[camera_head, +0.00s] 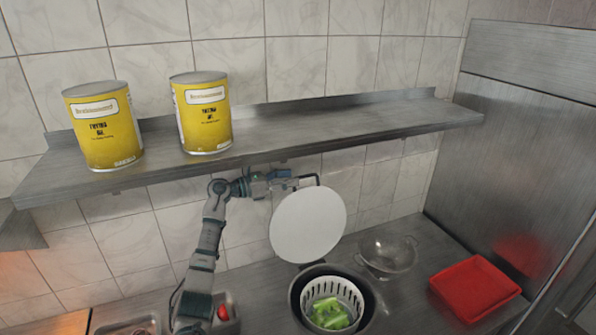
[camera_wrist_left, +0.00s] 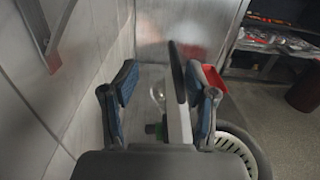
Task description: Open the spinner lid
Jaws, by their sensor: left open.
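The spinner lid (camera_head: 307,226) is a white disc standing steeply tilted, clear of the bowl's opening, at its back left. The spinner (camera_head: 366,318) is a dark bowl with a white slotted basket (camera_head: 311,296) holding green leaves (camera_head: 330,314); its top is uncovered. My left gripper (camera_head: 300,181) is at the lid's upper edge, under the shelf. In the left wrist view the left gripper (camera_wrist_left: 168,72) is open, with the lid (camera_wrist_left: 181,110) edge-on between its fingers, close to the right finger. Whether they touch is unclear. My right gripper is not in view.
A metal shelf (camera_head: 300,121) with two yellow cans (camera_head: 103,126) (camera_head: 202,113) hangs just above my left gripper. A tiled wall is close behind.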

